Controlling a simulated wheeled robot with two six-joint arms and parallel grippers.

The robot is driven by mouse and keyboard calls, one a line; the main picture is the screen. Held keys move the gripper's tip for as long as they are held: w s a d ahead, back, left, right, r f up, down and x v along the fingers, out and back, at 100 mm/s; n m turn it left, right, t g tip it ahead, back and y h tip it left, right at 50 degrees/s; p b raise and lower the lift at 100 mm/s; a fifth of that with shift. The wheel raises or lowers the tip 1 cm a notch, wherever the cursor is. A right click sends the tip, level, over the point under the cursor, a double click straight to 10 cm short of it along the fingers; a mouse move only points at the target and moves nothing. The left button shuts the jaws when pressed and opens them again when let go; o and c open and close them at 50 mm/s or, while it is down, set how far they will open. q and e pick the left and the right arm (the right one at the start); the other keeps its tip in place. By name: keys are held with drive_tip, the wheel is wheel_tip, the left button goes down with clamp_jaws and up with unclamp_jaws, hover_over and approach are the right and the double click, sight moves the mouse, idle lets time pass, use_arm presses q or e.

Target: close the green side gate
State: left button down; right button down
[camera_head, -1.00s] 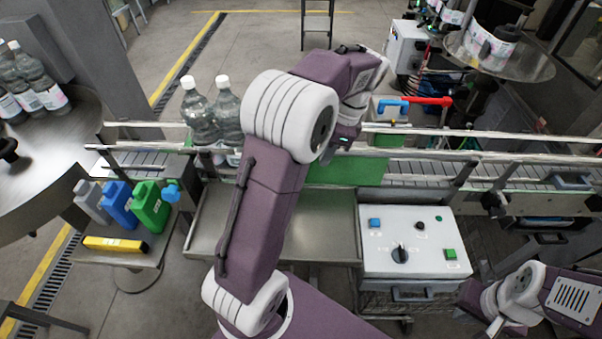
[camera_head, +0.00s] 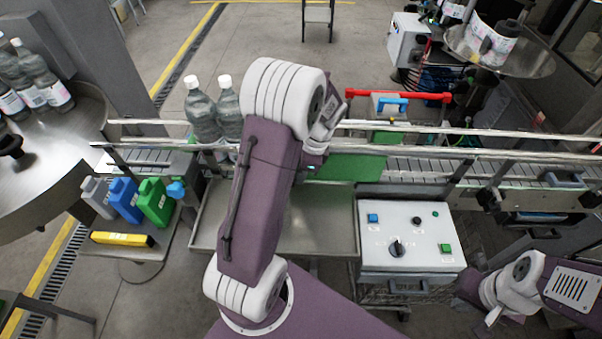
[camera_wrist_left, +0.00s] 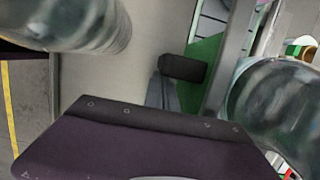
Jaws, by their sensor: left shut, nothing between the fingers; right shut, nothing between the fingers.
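A flat green panel (camera_head: 345,168), which looks like the side gate, lies at the conveyor's front side, right of my left wrist. Its left part is hidden behind my arm, and I cannot tell how far open it stands. In the left wrist view a green strip (camera_wrist_left: 205,62) shows beside a pale rail. My left gripper (camera_wrist_left: 182,68) is shut and empty, its dark tip in front of that strip, between two bottles. In the head view my arm mostly hides it. My right gripper (camera_head: 487,321) is shut and empty at the lower right, away from the panel, partly seen.
Clear bottles (camera_head: 202,112) stand on the conveyor (camera_head: 425,168) left of my left arm. A control box (camera_head: 412,238) stands in front. Coloured jugs (camera_head: 125,198) stand on a side table at left. A red bar (camera_head: 425,97) lies behind the conveyor.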

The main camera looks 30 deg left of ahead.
use_arm(q)
drive_tip(key=shift+w, duration=0.1)
drive_tip(key=s+a, duration=0.1)
drive_tip(key=a, duration=0.1)
drive_tip(key=s+a, duration=0.2)
drive_tip(key=a, duration=0.1)
drive_tip(key=s+a+p, duration=0.1)
drive_tip(key=s+a, duration=0.1)
drive_tip(key=shift+a, duration=0.4)
drive_tip(key=shift+s+a, duration=0.1)
drive_tip(key=shift+d, duration=0.2)
drive_tip(key=shift+a, duration=0.1)
